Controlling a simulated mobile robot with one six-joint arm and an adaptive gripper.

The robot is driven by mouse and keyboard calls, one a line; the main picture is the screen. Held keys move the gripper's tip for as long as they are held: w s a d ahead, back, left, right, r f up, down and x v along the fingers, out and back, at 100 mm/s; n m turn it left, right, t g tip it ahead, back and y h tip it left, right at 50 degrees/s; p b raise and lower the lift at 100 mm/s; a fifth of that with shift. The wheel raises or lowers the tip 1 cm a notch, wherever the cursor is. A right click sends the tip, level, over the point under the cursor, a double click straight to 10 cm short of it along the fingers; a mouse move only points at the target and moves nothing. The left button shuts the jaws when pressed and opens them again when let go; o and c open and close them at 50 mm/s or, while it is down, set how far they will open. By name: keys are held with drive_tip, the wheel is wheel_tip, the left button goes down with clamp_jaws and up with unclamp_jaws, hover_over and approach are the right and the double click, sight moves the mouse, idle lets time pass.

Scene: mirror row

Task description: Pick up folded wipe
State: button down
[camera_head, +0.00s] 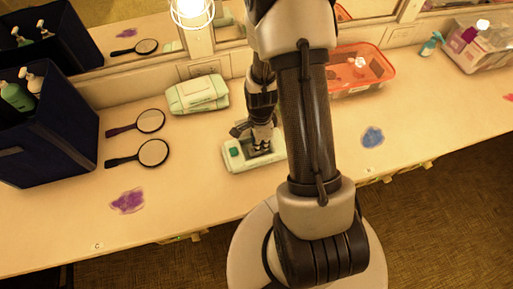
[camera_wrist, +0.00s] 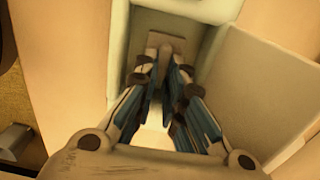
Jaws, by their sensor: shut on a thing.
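A pale green and white wipe box (camera_head: 233,164) stands on the counter left of my arm. My gripper (camera_head: 260,146) reaches down into its opening from above. In the wrist view, my gripper (camera_wrist: 163,78) has its fingertips close together inside the pale walls of the box (camera_wrist: 119,50). A small greyish flat piece, likely the folded wipe (camera_wrist: 165,41), shows at the fingertips, and the gripper is shut on it. The fingers hide most of it. The open lid, a flat pale panel (camera_wrist: 268,85), lies to the right in the wrist view.
A closed wipe pack (camera_head: 199,94) lies behind, near the mirror. Two black hand mirrors (camera_head: 153,153) and a dark blue bin (camera_head: 45,125) with bottles stand left. An orange tray (camera_head: 362,70) is right of my arm. Purple (camera_head: 127,201) and blue (camera_head: 372,137) stains mark the counter.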

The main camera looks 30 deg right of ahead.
drive_tip(key=shift+r, duration=0.1)
wheel_tip(320, 180, up, 20)
drive_tip(key=p, duration=0.6)
drive_tip(key=c, duration=2.2)
unclamp_jaws()
drive_tip(key=shift+c, duration=0.2)
clamp_jaws()
drive_tip(key=shift+f+p, duration=0.2)
drive_tip(key=shift+p, duration=0.1)
